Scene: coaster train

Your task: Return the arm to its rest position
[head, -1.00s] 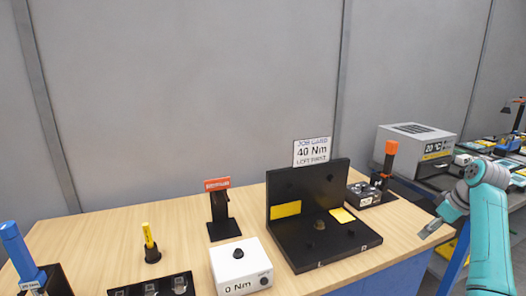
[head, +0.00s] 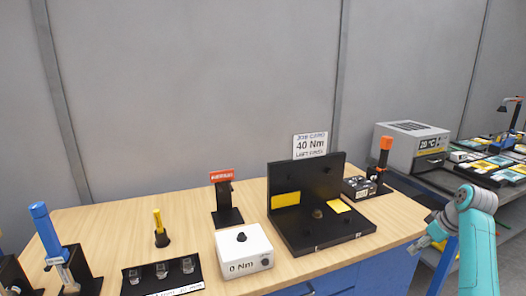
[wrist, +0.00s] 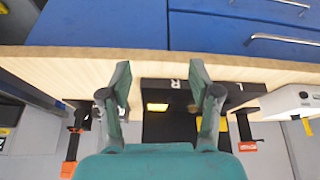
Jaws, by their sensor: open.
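My arm is teal and stands at the right of the head view. My gripper (head: 424,244) hangs at its end, off the right edge of the wooden table (head: 120,222). In the wrist view, my gripper (wrist: 160,95) shows two dark green fingers well apart, with nothing between them. The table edge, blue drawers (wrist: 210,30) and a black fixture lie beyond the fingers. No object is held.
On the table stand a black fixture (head: 290,228) with a 40 Nm card (head: 310,146), a white 0 Nm box (head: 243,252), a red-topped stand (head: 222,178), and a blue-handled tool (head: 46,228). A grey oven-like box (head: 395,147) stands at the back right.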

